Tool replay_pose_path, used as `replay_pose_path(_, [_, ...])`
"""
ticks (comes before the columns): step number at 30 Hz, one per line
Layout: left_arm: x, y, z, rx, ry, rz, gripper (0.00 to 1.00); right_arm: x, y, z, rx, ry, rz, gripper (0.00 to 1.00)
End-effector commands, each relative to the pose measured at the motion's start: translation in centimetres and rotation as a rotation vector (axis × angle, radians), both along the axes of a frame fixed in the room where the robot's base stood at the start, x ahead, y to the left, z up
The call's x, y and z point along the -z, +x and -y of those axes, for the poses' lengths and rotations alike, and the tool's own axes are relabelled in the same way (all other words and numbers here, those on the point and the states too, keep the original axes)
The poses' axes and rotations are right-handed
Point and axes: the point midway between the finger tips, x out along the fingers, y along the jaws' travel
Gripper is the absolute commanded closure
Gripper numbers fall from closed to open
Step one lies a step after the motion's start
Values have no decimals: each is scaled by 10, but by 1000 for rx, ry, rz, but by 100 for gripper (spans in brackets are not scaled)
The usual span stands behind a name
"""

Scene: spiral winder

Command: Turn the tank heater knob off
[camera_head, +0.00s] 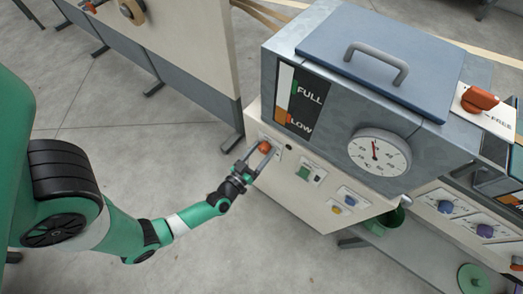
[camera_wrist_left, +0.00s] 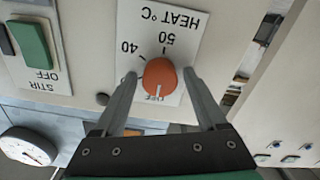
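The orange-red heater knob (camera_wrist_left: 160,77) sits on a white plate (camera_wrist_left: 166,30) marked HEAT °C, with 40, 50 and OFF around it. This plate is upside down in the left wrist view. The knob's white pointer line aims down in that view, at the partly hidden OFF mark. The knob also shows on the tank's front panel in the head view (camera_head: 265,146). My left gripper (camera_wrist_left: 160,74) has one finger on each side of the knob. A narrow gap shows between each finger and the knob, so it looks open. My right gripper is out of view.
A green STIR switch (camera_wrist_left: 31,44) is beside the heat plate. The tank has a round dial (camera_head: 379,153), a FULL/LOW gauge (camera_head: 301,104) and a handled lid (camera_head: 380,55). Blue and yellow controls (camera_head: 347,200) sit lower on the panel. A cream partition (camera_head: 185,40) stands to the left.

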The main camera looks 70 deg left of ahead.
Motion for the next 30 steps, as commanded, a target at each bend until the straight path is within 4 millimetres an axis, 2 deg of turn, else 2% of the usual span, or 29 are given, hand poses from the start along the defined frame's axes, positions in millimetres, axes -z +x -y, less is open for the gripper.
replay_pose_path(11, [0, -3, 3, 2, 1, -2, 19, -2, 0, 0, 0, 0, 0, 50])
replay_pose_path(14, [-1, -13, 10, 3, -1, -3, 19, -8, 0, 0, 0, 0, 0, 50])
replay_pose_path(20, [-4, -53, 38, 10, 1, -8, 19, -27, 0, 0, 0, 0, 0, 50])
replay_pose_path(24, [-3, -72, 52, 12, 1, -6, 19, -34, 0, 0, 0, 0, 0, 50])
replay_pose_path(30, [-2, -85, 63, 13, -3, 6, 19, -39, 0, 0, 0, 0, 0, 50])
